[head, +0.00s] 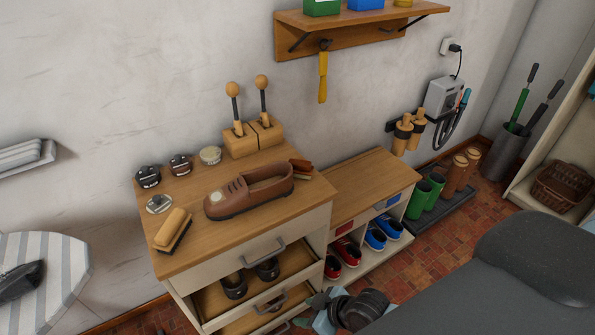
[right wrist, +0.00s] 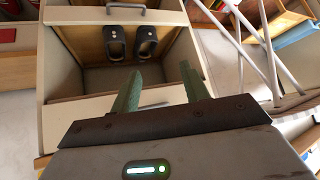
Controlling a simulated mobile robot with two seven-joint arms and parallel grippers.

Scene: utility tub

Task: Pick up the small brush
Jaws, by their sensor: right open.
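A small reddish-brown brush (head: 301,169) with a dark part lies at the right back edge of the wooden cabinet top (head: 225,240); it is small in the head view, and its details are hard to tell. A larger brush (head: 173,229) with a tan wooden back and dark bristles lies at the front left of the same top. My right gripper (head: 318,304) is low in front of the cabinet, well below and apart from the small brush. In the right wrist view its two green fingers (right wrist: 160,82) are spread and empty. My left gripper is not in view.
A brown shoe (head: 250,191) lies between the brushes. Polish tins (head: 181,165) and a wooden block holder (head: 253,137) stand behind. Open drawers with dark shoes (head: 234,284) jut out in front, also in the right wrist view (right wrist: 130,42). A lower shoe bench (head: 368,182) stands to the right.

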